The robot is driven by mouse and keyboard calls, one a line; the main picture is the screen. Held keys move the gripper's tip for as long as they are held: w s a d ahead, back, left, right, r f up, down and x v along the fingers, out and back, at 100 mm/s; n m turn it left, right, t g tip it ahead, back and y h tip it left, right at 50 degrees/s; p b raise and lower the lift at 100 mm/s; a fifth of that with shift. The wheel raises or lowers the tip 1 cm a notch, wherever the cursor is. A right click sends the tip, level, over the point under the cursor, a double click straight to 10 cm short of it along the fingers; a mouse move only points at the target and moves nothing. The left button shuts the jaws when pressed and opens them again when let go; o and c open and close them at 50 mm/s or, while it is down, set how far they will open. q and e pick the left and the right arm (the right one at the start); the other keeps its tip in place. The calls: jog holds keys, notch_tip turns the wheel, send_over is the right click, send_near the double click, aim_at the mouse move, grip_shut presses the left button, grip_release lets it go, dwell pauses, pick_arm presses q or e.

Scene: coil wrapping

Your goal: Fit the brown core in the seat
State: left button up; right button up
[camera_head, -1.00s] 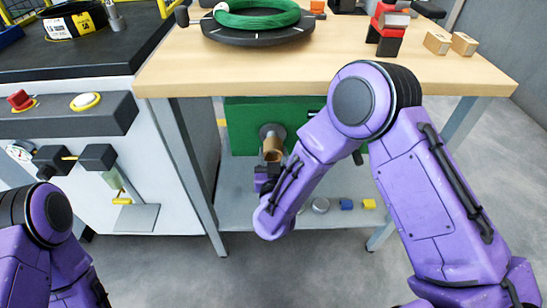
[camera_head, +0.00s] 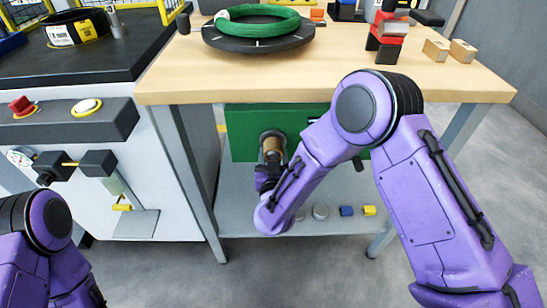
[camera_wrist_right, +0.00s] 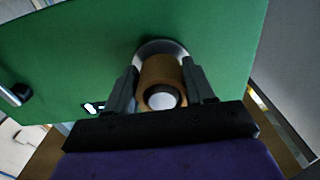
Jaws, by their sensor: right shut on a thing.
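The brown core (camera_wrist_right: 162,72) sits between the two fingers of my right gripper (camera_wrist_right: 161,88) in the right wrist view. My right gripper is shut on it. The core's far end meets the grey round seat (camera_wrist_right: 158,46) on the green panel; how deep it reaches is hidden. A dark hole with a pale disc shows at its near end. In the head view the core (camera_head: 272,147) overlaps the seat (camera_head: 265,135), and my right gripper (camera_head: 268,170) is below it, partly hidden by my arm. My left arm is at the lower left; its gripper is out of view.
The green panel (camera_head: 240,125) hangs under the wooden tabletop (camera_head: 190,88). A dark handle (camera_wrist_right: 15,94) stands out from it. Table legs stand at both sides.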

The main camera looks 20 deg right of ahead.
jog(key=shift+w+d, duration=0.1)
jog(key=shift+w, duration=0.25)
jog(key=o, duration=1.1)
jog(key=shift+s, duration=0.15)
jog(key=p+v, duration=0.1)
jog(key=v, duration=0.9)
jog(key=shift+s+p, duration=0.15)
jog(key=shift+p, duration=0.15)
